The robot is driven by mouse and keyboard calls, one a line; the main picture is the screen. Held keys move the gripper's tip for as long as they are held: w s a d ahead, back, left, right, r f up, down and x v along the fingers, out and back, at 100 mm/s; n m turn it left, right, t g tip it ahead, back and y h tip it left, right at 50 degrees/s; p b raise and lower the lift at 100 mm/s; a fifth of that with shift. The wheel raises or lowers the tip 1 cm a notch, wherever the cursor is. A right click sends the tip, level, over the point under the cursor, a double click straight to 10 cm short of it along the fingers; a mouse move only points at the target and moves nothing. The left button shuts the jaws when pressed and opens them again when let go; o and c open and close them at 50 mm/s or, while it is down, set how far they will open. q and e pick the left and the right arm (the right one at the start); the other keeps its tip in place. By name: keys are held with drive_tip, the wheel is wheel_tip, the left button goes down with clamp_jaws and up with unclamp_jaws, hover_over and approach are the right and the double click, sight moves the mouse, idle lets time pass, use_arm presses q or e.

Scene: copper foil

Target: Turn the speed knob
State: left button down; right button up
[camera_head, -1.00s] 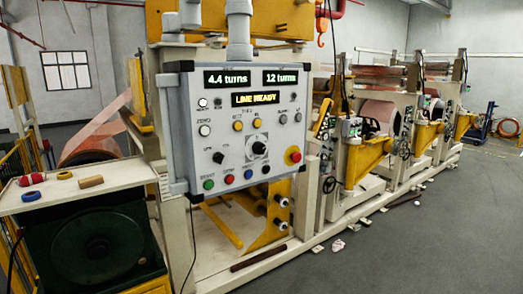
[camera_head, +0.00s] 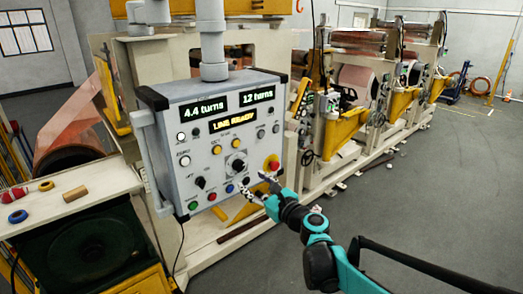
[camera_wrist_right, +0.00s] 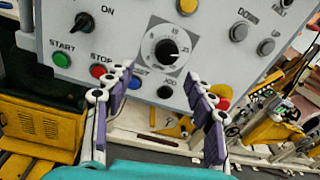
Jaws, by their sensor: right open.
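The grey control panel (camera_head: 170,125) hangs in the middle of the head view, with displays reading 4.4 turns, 12 turns and LINE READY. The speed knob (camera_head: 237,166) is a black round dial on a pale scale plate, low on the panel. In the right wrist view the knob (camera_wrist_right: 166,50) has a white pointer mark and sits above and between my fingers. My right gripper (camera_head: 257,188) is in front of the panel's lower right part. In the wrist view its purple-padded fingers (camera_wrist_right: 161,105) are spread, with nothing between them. They look apart from the knob. My left gripper is out of view.
A red emergency button (camera_head: 273,165) on a yellow base sits right of the knob. Green (camera_wrist_right: 62,59), red and blue buttons line the panel's lower edge. A bench (camera_head: 75,200) with small rolls stands left. Open floor (camera_head: 430,200) lies right.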

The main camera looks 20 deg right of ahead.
sight(241, 167)
drive_tip(key=shift+m, duration=0.5)
drive_tip(key=x, duration=0.7)
drive_tip(key=shift+w+d+r, duration=0.35)
drive_tip(key=shift+w, duration=0.1)
drive_tip(key=c, duration=1.2)
